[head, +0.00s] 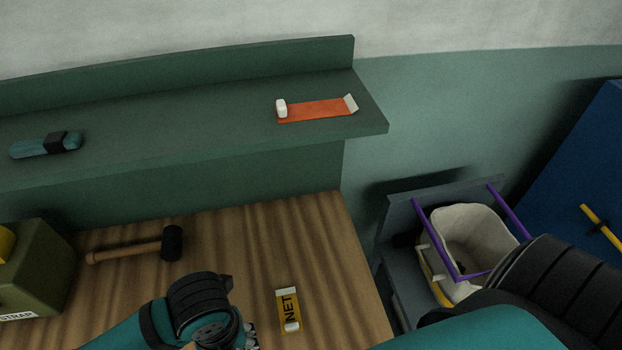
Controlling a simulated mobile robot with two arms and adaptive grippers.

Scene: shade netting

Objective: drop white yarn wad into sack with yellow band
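A sack (462,222) with a pale, open mouth hangs in a purple-railed frame at the right. Part of a yellow band (430,278) shows low on its left side, and my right arm covers its lower right. A small white lump (281,107) sits at the left end of an orange strip on the green shelf. Another small white lump (292,327) lies on a yellow "NET" card on the wooden bench. I cannot tell which is the yarn wad. My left gripper (246,338) is partly visible left of the card, its fingers mostly hidden. My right gripper is not visible.
The orange strip (316,110) lies on the shelf (200,115), with a teal and black tool (47,145) farther left. A mallet (137,247) and an olive box (38,268) are on the bench (270,235). A blue panel (590,170) stands at far right.

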